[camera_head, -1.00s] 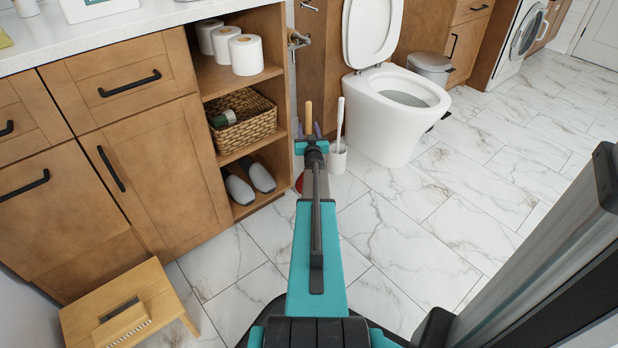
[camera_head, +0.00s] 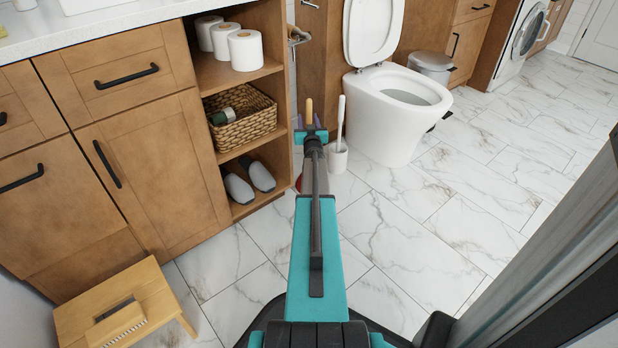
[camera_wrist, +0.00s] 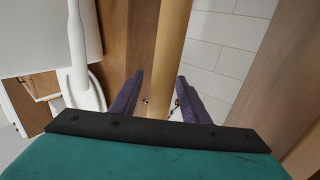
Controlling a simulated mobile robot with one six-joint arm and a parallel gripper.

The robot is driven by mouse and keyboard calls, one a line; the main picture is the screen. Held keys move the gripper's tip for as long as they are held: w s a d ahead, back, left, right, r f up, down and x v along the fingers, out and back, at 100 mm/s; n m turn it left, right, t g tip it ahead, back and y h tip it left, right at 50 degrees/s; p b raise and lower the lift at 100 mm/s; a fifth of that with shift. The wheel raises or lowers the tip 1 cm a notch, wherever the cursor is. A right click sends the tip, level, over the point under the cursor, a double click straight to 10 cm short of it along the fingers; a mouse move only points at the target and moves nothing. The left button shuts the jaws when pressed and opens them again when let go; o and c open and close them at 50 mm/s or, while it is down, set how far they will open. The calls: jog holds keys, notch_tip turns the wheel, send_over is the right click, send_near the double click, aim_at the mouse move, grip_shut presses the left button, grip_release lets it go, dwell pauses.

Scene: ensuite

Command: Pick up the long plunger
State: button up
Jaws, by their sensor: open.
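The long plunger's wooden handle (camera_head: 309,108) stands upright between the shelf unit and the toilet. Part of its red cup (camera_head: 299,183) shows low down, mostly hidden behind my arm. My gripper (camera_head: 309,120) is open at the handle's upper part. In the wrist view the handle (camera_wrist: 172,45) runs down between the two purple fingers of my gripper (camera_wrist: 160,85), with a gap visible on each side near the fingertips. I cannot tell whether either finger touches it.
A white toilet brush (camera_head: 340,130) in its holder stands just right of the plunger, with the toilet (camera_head: 385,125) behind. The wooden shelf unit (camera_head: 286,165) is close on the left. A wooden stool (camera_head: 160,305) sits at lower left. Marble floor is clear to the right.

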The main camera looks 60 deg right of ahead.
aim_at(308, 112)
dwell(0.4)
jog(key=shift+r, duration=0.1)
grip_shut()
jog(key=shift+r+p, duration=1.15)
jog(key=shift+r, duration=0.6)
jog(key=s+a+p, duration=0.2)
jog(key=s+a, duration=0.1)
jog(key=s, duration=0.4)
jog(key=s+a+r+p, duration=0.1)
jog(key=s+a+p, duration=0.2)
jog(key=s, duration=0.4)
jog(key=shift+s+a+r, duration=0.25)
jog(key=shift+s+a, duration=0.05)
jog(key=shift+a, duration=0.05)
